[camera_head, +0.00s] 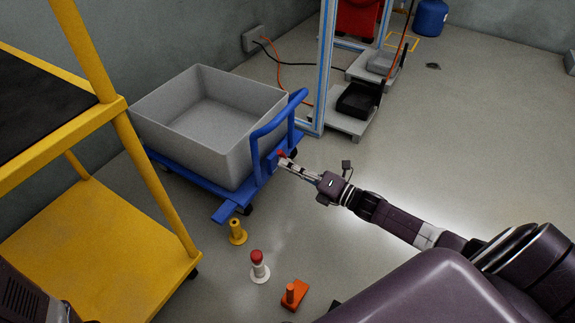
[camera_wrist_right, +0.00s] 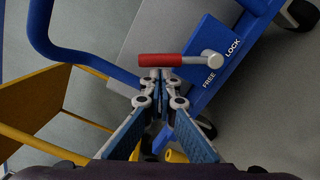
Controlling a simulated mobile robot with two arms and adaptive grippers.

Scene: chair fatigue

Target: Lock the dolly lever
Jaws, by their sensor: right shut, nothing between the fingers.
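The blue dolly (camera_head: 232,205) stands on the floor, bearing a grey bin (camera_head: 190,135). Its lever has a red grip (camera_wrist_right: 160,60) and a pale round pivot (camera_wrist_right: 211,58) on a blue plate marked LOCK and FREE. In the right wrist view the grip points left from the pivot, nearer FREE than LOCK. My right gripper (camera_wrist_right: 160,78) is shut and empty, its fingertips just below the grip in that view. I cannot tell whether they touch it. In the head view the right gripper (camera_head: 285,163) is at the dolly's handle end. My left gripper is not in view.
A yellow cart (camera_head: 110,240) stands at left. A yellow piece (camera_head: 237,231), a red-topped white piece (camera_head: 259,266) and an orange block (camera_head: 294,295) stand on the floor in front. A blue-framed rack (camera_head: 326,70) stands behind. The floor at right is open.

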